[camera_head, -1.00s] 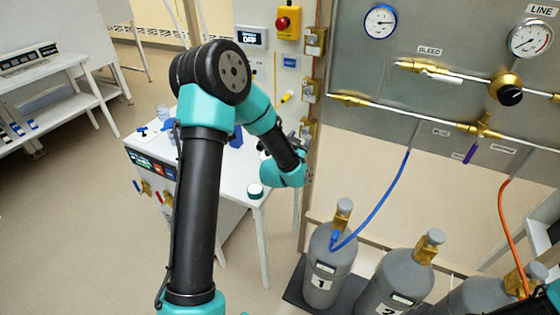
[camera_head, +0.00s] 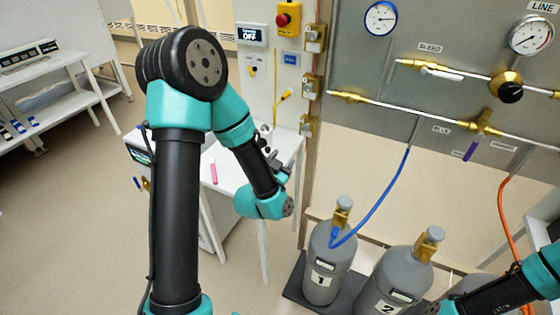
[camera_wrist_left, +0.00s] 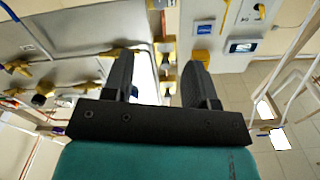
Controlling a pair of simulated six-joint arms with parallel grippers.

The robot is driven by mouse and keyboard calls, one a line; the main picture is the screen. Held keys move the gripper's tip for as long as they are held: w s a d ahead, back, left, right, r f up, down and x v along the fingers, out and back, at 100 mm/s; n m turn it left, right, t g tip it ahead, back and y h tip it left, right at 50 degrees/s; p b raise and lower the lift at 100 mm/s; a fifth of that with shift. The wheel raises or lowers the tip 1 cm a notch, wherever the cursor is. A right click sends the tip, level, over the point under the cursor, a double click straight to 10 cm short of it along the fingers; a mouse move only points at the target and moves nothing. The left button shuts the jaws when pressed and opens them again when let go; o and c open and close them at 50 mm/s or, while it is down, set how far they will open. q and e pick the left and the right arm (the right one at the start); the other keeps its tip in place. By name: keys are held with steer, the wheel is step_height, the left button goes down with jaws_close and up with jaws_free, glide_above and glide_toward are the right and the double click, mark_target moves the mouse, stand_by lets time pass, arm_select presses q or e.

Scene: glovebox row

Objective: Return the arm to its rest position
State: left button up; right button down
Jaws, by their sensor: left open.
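My left arm stands in the left half of the head view, its elbow raised and its forearm slanting down to the right. The left gripper (camera_head: 274,160) shows small and dark beside the wrist, in front of the white bench. In the left wrist view the left gripper (camera_wrist_left: 158,75) has its two black fingers spread wide, with nothing between them. My right arm (camera_head: 500,290) comes in at the lower right of the head view, in front of the cylinders. Its gripper is out of view.
A white bench (camera_head: 225,165) with a pink item (camera_head: 214,172) stands behind the left forearm. Grey cylinder 1 (camera_head: 322,285), with a blue hose (camera_head: 385,205), and cylinder 2 (camera_head: 395,280) stand to the right. A gas panel (camera_head: 450,90) hangs above them.

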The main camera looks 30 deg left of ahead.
stand_by(0.6)
arm_select(q)
step_height(320, 180, down, 11)
steer(key=s+d+g+h, duration=0.1)
steer(key=d+g+h, duration=0.15)
steer(key=g, duration=0.25)
steer(key=s+d+f+n+g+h, duration=0.1)
steer(key=s+d+f+n+g, duration=0.1)
steer(key=s+f+g, duration=0.4)
steer(key=s+d+f+n+g+h, duration=0.1)
steer(key=s+d+f+g, duration=0.4)
steer(key=s+f, duration=0.6)
steer(key=shift+s+f+n+g, duration=0.2)
steer(key=shift+f+n+g, duration=0.4)
steer(key=shift+f, duration=0.25)
